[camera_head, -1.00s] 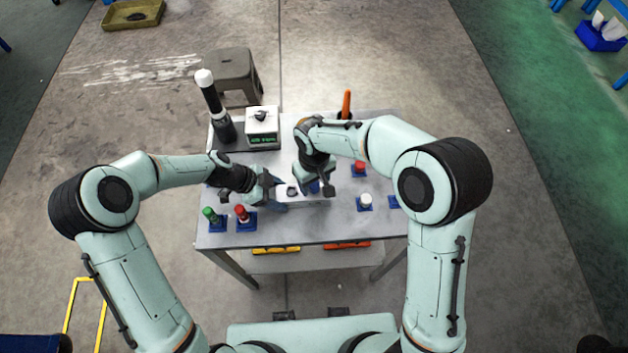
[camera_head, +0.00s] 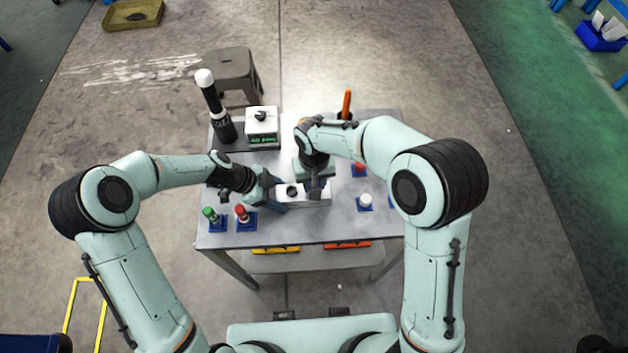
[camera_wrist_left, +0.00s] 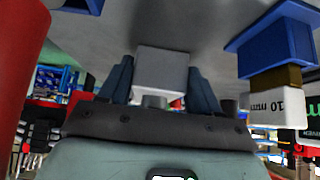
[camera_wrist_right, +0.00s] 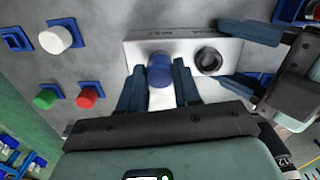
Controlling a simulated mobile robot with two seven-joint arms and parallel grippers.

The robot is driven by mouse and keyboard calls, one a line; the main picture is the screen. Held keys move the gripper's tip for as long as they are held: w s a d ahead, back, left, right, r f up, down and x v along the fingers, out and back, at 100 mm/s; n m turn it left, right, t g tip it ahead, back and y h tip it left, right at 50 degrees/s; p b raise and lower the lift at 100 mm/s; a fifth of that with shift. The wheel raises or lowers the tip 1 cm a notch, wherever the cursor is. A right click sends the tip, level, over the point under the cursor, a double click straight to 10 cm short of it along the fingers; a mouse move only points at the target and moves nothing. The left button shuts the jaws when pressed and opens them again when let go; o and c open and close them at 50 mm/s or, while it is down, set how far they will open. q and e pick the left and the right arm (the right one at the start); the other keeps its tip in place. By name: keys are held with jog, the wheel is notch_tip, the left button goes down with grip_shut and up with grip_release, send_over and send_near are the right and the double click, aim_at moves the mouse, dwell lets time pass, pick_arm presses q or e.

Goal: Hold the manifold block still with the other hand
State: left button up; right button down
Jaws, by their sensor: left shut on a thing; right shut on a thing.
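The manifold block (camera_head: 322,199) is a pale, long block lying near the middle of the table. My left gripper (camera_head: 280,193) is shut on its left end; the left wrist view shows the block's end face (camera_wrist_left: 162,68) between the two dark fingers. My right gripper (camera_wrist_right: 160,88) is shut on a blue round plug (camera_wrist_right: 160,68) at the block's top. A black ring-shaped fitting (camera_wrist_right: 208,60) sits in the block beside it, towards my left gripper. In the head view the right hand mostly hides the blue plug.
Green (camera_head: 209,213) and red (camera_head: 241,212) plugs stand in blue holders at the table's front left. A white plug (camera_head: 365,201) stands to the right. A scale (camera_head: 262,124) and a black, white-topped post (camera_head: 213,100) are at the back left. An orange handle (camera_head: 346,103) stands at the back.

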jog(key=shift+m, duration=0.4)
jog(key=shift+m, duration=0.8)
jog(key=c, duration=0.7)
grip_release()
jog(key=shift+m, duration=0.3)
jog(key=shift+r, duration=2.5)
jog(key=shift+r, duration=0.1)
notch_tip(320, 180, up, 12)
jog(key=shift+f, duration=0.1)
